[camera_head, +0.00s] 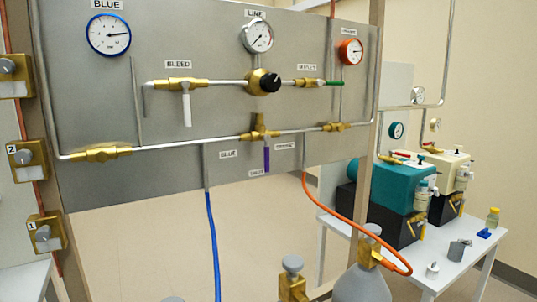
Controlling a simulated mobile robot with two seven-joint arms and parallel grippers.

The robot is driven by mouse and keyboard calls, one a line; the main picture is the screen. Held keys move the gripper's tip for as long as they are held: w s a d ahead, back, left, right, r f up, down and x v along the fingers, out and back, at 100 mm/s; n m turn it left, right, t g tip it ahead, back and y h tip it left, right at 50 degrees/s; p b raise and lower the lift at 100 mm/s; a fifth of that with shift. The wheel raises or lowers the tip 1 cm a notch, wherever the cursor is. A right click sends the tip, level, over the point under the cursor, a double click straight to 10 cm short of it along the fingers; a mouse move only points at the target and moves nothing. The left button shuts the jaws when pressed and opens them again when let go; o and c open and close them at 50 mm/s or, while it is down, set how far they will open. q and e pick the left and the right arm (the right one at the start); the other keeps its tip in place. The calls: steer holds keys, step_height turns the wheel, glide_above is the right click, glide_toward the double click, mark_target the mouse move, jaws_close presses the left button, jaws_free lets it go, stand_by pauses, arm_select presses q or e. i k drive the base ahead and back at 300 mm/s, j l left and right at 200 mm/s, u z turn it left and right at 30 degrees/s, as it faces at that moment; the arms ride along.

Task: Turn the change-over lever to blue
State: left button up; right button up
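The change-over lever (266,159) is a short purple handle under a brass valve body (258,134) on the grey panel. It hangs straight down. A label reading BLUE (229,154) is to its left, and another label (285,147), too small to read surely, is to its right. A third small label (257,172) sits just below its tip. A blue hose (213,245) drops from the panel at the left, and an orange hose (340,215) at the right. Neither of my grippers shows in the view.
Above are a blue-rimmed gauge (108,34), a line gauge (257,36), an orange gauge (350,51), a black knob (264,81) and a white bleed lever (187,108). A grey cylinder (362,285) stands below right. A white table (459,262) holds teal and cream pumps.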

mark_target(266, 138)
steer(key=l+u, duration=0.1)
steer(key=u, duration=0.25)
steer(key=l+u, duration=0.15)
steer(key=u, duration=0.2)
steer(key=i+l+u, duration=0.1)
steer(key=u, duration=0.25)
steer(key=l+u, duration=0.25)
steer(key=l, duration=0.2)
steer(key=k+l+u, duration=0.1)
steer(key=l+u, duration=0.15)
steer(key=l, duration=0.45)
steer(key=k+l+u, duration=0.15)
steer(key=l, duration=0.5)
steer(key=k+u, duration=0.05)
